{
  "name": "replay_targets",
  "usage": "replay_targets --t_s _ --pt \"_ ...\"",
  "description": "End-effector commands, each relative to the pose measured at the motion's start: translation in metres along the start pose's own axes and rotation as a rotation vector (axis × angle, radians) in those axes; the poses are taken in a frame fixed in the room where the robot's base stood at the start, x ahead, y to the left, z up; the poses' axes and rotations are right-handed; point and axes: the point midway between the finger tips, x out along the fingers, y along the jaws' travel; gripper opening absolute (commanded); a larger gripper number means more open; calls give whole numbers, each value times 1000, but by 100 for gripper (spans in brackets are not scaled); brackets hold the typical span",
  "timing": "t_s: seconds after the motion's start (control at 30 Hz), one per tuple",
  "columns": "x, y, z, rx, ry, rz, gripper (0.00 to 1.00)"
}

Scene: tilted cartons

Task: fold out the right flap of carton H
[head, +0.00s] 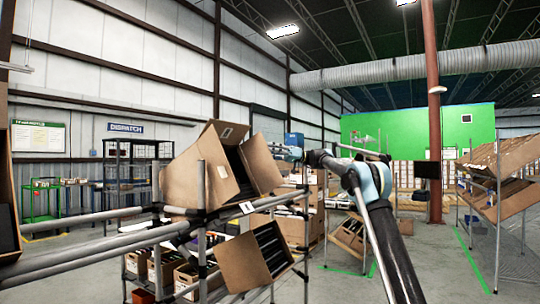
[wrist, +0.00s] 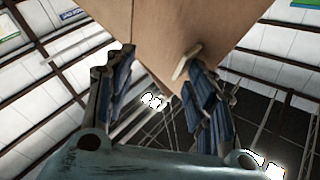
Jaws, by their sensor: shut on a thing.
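A brown carton (head: 193,180) sits tilted on the upper rack, with its open side facing right and dark items showing inside. I cannot read a letter on it, so I cannot confirm it is carton H. Its right flap (head: 263,163) stands out from the opening. My gripper (head: 279,152) is at the outer edge of this flap. In the wrist view, my gripper (wrist: 158,66) has its two blue-padded fingers on either side of the brown cardboard flap (wrist: 165,35), shut on it. The cardboard hides part of the view beyond.
A second tilted carton (head: 254,259) with dark items hangs on the lower level. Metal rack rails (head: 95,240) run at the left.

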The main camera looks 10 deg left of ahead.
Motion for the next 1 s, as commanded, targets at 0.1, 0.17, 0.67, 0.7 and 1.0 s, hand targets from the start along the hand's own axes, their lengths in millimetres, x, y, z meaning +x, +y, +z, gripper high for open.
replay_targets --t_s 0.1,0.17,0.67,0.7,1.0 --pt "4 4 4 -1 -7 2 35" --pt "1 4 4 -1 -7 3 35" --pt "-83 0 1 -2 -1 2 13" --pt "-90 -1 1 -2 0 1 13" --pt "-121 -3 0 -2 2 0 13"
